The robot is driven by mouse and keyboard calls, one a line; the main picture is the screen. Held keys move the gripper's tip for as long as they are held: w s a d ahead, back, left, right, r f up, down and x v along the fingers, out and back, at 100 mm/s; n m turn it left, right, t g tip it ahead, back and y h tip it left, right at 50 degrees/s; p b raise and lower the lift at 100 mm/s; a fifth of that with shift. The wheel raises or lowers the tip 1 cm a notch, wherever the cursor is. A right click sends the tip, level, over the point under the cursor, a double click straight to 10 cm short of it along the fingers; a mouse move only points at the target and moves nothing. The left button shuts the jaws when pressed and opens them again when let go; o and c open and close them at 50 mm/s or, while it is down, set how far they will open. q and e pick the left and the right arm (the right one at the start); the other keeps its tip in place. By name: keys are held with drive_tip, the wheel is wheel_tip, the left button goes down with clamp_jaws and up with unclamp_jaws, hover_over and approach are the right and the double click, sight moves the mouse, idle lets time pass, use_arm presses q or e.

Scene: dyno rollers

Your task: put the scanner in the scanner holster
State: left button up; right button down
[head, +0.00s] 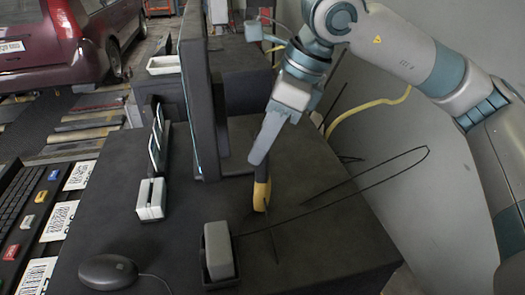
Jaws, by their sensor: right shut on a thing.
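My right gripper (260,158) comes down from the upper right and is shut on a yellow and dark hand-held thing, which looks like the scanner (262,192). The scanner hangs upright below the fingers, over the dark desk top, right of the monitor's foot. I cannot tell whether its lower end touches the desk. A black open-topped holder (207,268) with a grey block in it stands nearer the front; it may be the scanner holster, but I cannot tell. The scanner is behind and right of this holder, apart from it. My left gripper is not in view.
A monitor (200,95) stands edge-on left of the gripper. A white slotted stand (151,199), a mouse (108,271) and a keyboard (20,205) are at left. A thin black cable (385,172) loops over the right side. Bare desk lies between stand and holder.

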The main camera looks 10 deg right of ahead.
sight(259, 131)
drive_tip(key=shift+r, duration=0.35)
wheel_tip(259, 131, up, 2)
drive_tip(key=shift+r+b, duration=0.25)
drive_tip(key=shift+b, duration=0.8)
drive_tip(key=s+d+r+b, duration=0.4)
drive_tip(key=s+d+r, duration=0.3)
drive_tip(key=d, duration=0.2)
drive_tip(key=shift+s+d, duration=0.15)
